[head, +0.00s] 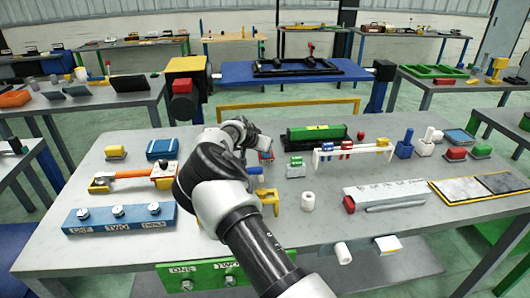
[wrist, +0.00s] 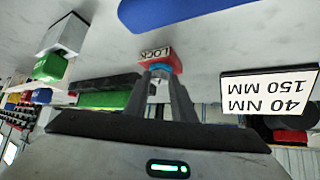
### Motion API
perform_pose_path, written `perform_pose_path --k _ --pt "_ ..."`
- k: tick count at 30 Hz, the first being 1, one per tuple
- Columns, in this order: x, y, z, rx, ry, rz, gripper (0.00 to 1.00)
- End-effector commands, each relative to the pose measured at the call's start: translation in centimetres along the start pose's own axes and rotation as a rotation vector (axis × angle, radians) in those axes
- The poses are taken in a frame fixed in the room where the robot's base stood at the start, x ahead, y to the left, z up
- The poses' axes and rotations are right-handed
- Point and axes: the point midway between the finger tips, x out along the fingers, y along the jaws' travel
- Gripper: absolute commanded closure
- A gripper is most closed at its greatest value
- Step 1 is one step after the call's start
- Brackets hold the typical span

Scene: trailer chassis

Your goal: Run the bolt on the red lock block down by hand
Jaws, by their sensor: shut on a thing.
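The red lock block (wrist: 160,60), with a white LOCK label on one face, shows in the middle of the wrist view. A blue part shows at its lower edge. In the head view the block (head: 265,156) is small and partly hidden behind my arm. My gripper (wrist: 161,76) has its two fingertips right at the block, shut on the bolt. The bolt shows only as a small pale bit between the fingers; its thread and how deep it sits are hidden. In the head view my gripper is mostly hidden by my own wrist.
A sign reading 40 NM 150 MM (wrist: 270,90) stands close to my gripper in the wrist view. A yellow holder (head: 268,200) and a white cylinder (head: 307,201) stand nearer. Bare tabletop lies between them.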

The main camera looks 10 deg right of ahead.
Motion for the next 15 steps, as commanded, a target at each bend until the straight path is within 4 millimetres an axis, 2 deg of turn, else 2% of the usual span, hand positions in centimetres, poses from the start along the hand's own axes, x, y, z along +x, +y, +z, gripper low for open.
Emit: perform_pose_path --k 3,15 --pt "0.23 -0.66 0.09 0.054 0.007 0.047 0.99" --pt "-0.05 -0.92 -0.32 0.159 0.005 0.146 0.99"
